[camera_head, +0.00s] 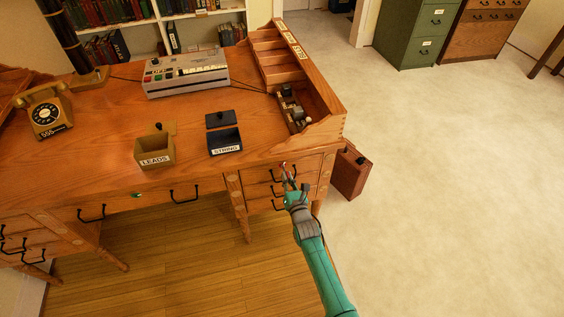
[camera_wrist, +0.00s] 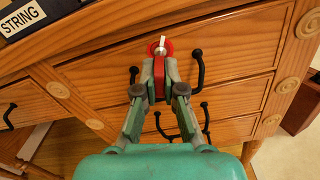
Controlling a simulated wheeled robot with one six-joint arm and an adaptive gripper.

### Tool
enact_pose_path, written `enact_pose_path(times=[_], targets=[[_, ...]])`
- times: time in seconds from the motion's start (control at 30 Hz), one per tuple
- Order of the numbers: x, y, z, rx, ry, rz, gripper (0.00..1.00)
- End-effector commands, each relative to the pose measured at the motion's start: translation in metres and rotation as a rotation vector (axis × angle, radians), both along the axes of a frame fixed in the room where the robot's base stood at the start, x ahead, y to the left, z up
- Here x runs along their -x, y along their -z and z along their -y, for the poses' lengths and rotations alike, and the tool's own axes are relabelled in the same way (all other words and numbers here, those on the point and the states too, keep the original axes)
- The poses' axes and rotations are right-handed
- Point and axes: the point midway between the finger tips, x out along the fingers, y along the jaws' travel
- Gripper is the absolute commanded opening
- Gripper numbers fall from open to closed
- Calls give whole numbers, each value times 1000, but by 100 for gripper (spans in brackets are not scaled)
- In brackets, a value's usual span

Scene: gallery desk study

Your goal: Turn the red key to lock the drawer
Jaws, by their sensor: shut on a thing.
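The red key (camera_wrist: 160,72) is at the top drawer (camera_wrist: 225,68) on the right side of the desk, between the two ends of a black handle. My gripper (camera_wrist: 160,84) is shut on the red key, its two fingers on either side of it. A small white piece shows at the key's top. In the head view, my gripper (camera_head: 289,183) reaches the drawer front (camera_head: 262,176) from below, and a bit of red shows at its tips. The keyhole is hidden, so I cannot tell how far the key is in. The drawer looks closed.
More drawers with black handles lie below. On the desk (camera_head: 90,160) stand a box marked LEADS (camera_head: 154,152), a box marked STRING (camera_head: 224,140), a telephone (camera_head: 46,112) and a grey machine (camera_head: 186,74). A brown case (camera_head: 350,174) stands on the floor right of the desk.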

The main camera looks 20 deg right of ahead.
Motion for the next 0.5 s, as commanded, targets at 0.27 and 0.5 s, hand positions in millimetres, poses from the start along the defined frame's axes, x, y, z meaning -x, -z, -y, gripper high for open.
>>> enact_pose_path(times=[0.27,0.5], targets=[[-1,-3,0,1,1,7,0],[-1,-3,0,0,1,6,37]])
